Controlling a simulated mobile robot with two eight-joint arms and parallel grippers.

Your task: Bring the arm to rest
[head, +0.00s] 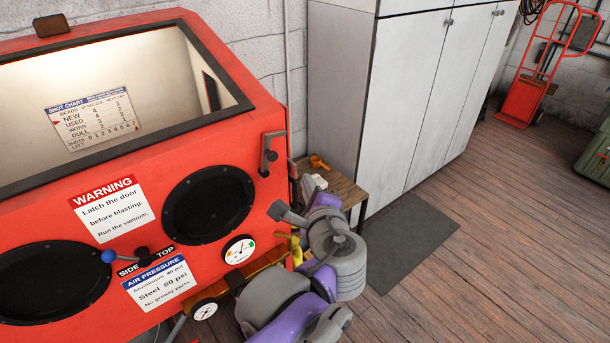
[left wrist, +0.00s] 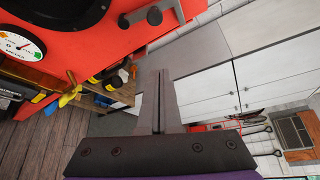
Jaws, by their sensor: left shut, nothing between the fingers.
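My left gripper (left wrist: 161,75) is shut and empty; in the left wrist view its dark fingers meet in one upright bar. In the head view my grey and purple left arm comes up from the bottom middle and ends beside the right front corner of the red blasting cabinet (head: 95,235). There the fingers are small and hard to make out. The cabinet also shows in the left wrist view (left wrist: 150,50). My right gripper is in neither view.
A small wooden bench (head: 345,190) stands behind my left wrist, with an orange item (head: 318,162) on it. Tall white lockers (head: 400,90) stand behind it. A grey mat (head: 410,240) lies on clear wooden floor to the right. A red hand truck (head: 525,95) stands far right.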

